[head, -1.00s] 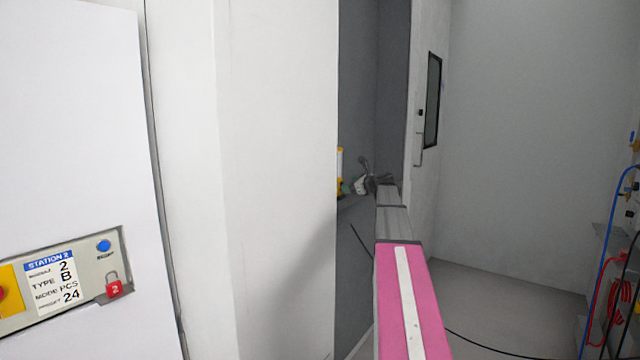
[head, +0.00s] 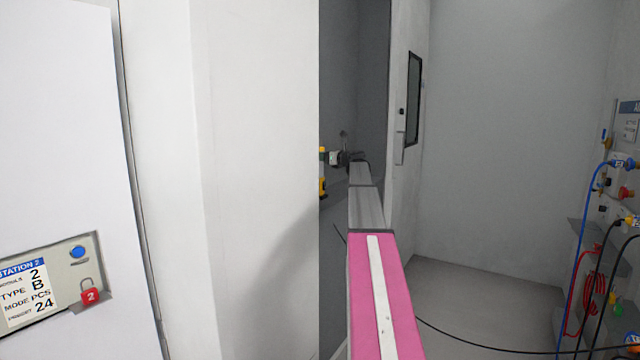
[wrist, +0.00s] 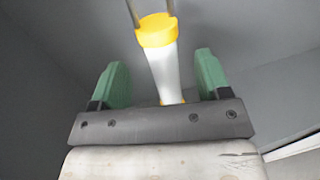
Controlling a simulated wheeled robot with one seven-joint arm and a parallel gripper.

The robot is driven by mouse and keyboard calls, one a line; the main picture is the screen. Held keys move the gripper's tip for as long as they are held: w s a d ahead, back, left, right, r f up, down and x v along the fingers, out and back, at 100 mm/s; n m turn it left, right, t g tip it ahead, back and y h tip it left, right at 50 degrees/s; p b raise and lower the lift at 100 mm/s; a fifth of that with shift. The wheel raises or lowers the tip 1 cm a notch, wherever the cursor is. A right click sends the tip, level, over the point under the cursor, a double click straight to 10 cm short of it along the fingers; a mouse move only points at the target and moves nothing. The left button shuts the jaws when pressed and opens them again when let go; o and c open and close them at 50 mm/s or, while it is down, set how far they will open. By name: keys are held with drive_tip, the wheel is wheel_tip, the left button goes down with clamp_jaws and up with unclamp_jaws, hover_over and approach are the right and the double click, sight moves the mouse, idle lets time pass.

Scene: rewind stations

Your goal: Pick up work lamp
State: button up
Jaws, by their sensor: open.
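The work lamp (wrist: 162,62) is a white tube with a yellow end and two thin metal rods above it. In the wrist view it stands between the two green fingers of my gripper (wrist: 160,80), with a visible gap on each side. My gripper is open. In the head view only yellow parts of the lamp (head: 323,187) show, at the edge of a white panel that hides the rest. My gripper (head: 337,158) is small there and overlaps the lamp's middle.
A large white panel (head: 260,150) fills the left and middle, close to my arm. A station control box (head: 60,280) with a red padlock (head: 90,294) is at left. Cables (head: 590,270) hang at right. A doorway edge (head: 404,110) stands right of my arm.

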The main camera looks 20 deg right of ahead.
drive_tip(key=x, duration=0.4)
drive_tip(key=shift+w, duration=0.25)
drive_tip(key=c, duration=1.3)
clamp_jaws()
drive_tip(key=shift+r, duration=0.1)
